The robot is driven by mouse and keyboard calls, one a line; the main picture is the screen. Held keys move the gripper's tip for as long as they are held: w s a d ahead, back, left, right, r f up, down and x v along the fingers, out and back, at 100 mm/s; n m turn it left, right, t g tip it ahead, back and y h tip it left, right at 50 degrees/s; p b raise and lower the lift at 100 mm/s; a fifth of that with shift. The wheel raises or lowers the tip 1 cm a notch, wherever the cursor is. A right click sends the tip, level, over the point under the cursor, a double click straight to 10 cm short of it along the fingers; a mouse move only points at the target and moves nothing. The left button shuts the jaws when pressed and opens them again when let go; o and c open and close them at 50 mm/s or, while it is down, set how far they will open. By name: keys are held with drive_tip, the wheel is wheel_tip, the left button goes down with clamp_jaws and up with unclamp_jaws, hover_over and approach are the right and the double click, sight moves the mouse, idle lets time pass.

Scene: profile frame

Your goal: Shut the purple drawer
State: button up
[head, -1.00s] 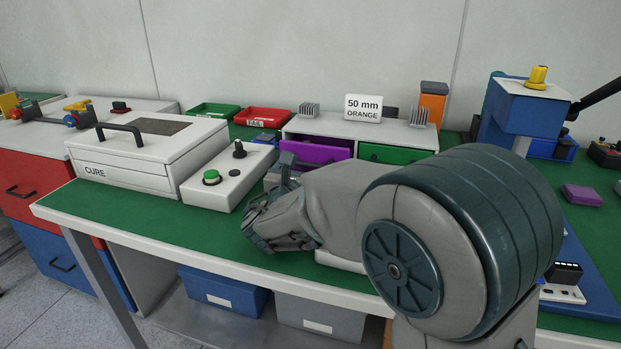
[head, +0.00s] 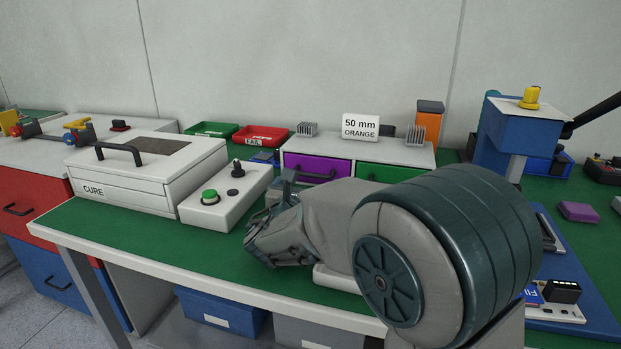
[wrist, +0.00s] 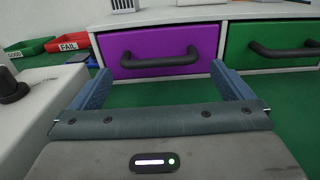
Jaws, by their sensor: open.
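The purple drawer (head: 316,167) is in the small white cabinet (head: 405,156) at the back of the bench. Its front looks flush with the cabinet face, with no gap seen; it fills the upper middle of the wrist view (wrist: 150,43). Its dark bar handle (wrist: 160,60) runs across the front. My gripper (head: 286,182) is in front of the drawer, low over the green bench top. In the wrist view my gripper (wrist: 160,72) is open and empty, its blue fingers spread toward the drawer's lower edge. I cannot tell whether the fingertips touch the front.
A green drawer (head: 382,174) is beside the purple one and looks shut. A control box (head: 225,199) with a green button and the white CURE box (head: 130,185) stand to the left. Red (head: 262,136) and green (head: 212,129) trays lie behind. My arm hides bench to the right.

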drive_tip(key=p+v, duration=0.1)
drive_tip(key=v, duration=1)
drive_tip(key=shift+w, duration=0.1)
